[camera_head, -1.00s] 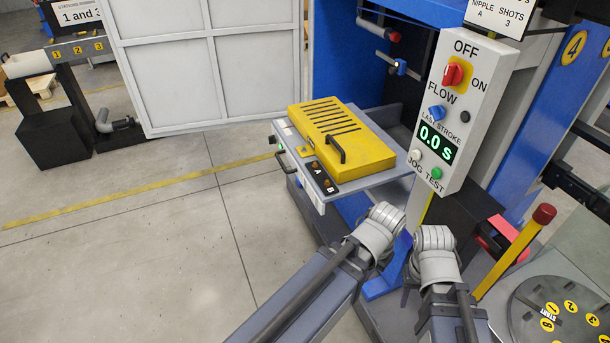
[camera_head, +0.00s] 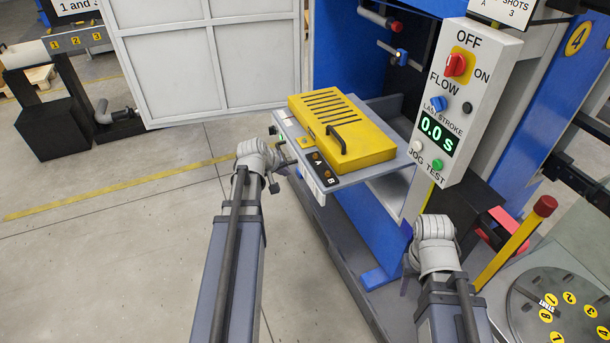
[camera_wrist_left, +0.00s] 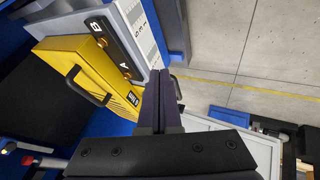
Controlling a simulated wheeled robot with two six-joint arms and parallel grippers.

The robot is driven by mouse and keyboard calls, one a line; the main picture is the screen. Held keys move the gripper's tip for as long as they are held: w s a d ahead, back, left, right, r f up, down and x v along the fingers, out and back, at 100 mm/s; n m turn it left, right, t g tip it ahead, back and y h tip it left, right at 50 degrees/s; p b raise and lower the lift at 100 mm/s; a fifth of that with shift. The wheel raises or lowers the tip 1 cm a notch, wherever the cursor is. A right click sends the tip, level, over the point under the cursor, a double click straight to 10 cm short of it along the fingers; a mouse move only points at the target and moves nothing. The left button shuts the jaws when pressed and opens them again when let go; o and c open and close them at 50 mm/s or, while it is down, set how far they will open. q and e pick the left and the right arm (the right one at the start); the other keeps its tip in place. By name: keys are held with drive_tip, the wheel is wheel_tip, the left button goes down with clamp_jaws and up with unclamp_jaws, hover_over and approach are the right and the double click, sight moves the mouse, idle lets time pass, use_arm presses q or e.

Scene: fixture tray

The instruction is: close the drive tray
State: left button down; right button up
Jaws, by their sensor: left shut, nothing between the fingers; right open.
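The drive tray (camera_head: 358,178) is a grey shelf pulled out from the blue cabinet, with a yellow slotted cover (camera_head: 372,157) on top. Its front edge carries a black strip with buttons A and B (camera_head: 322,173). The wrist view shows this strip (camera_wrist_left: 113,50) and the pale front panel (camera_wrist_left: 135,22). My left gripper (camera_head: 283,163) is at the tray's front side, near its left part. Its fingers (camera_wrist_left: 162,75) are shut and empty, tips close to the front; contact cannot be told. My right gripper (camera_head: 406,284) hangs low right of the tray, its fingers mostly hidden by the wrist.
A control box (camera_head: 462,100) with a red knob and green display stands right of the tray. A pale panelled door (camera_head: 165,60) stands open behind left. A yellow post with red knob (camera_head: 515,240) and a round numbered plate (camera_head: 565,310) are at the right. Floor at left is clear.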

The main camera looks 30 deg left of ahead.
sight(399, 148)
use_arm(q)
drive_tip(key=shift+w+d+f+b, duration=0.5)
drive_tip(key=shift+w+f+b, duration=0.85)
drive_tip(key=shift+w, duration=0.15)
drive_tip(key=shift+w+d+f+b, duration=0.5)
drive_tip(key=shift+w+f+b, duration=0.8)
drive_tip(key=shift+w, duration=0.25)
drive_tip(key=shift+w+d+f+b, duration=0.5)
drive_tip(key=shift+w+f+b, duration=0.85)
drive_tip(key=shift+w, duration=0.15)
drive_tip(key=shift+w, duration=0.1)
drive_tip(key=w+d, duration=0.6)
drive_tip(key=w, duration=0.1)
drive_tip(key=w+d, duration=0.7)
drive_tip(key=w, duration=0.1)
drive_tip(key=w+d, duration=0.6)
drive_tip(key=w, duration=0.2)
drive_tip(key=shift+d, duration=0.25)
drive_tip(key=w+d, duration=0.6)
drive_tip(key=shift+w, duration=0.3)
drive_tip(key=shift+s+a, duration=0.25)
drive_tip(key=shift+s, duration=0.05)
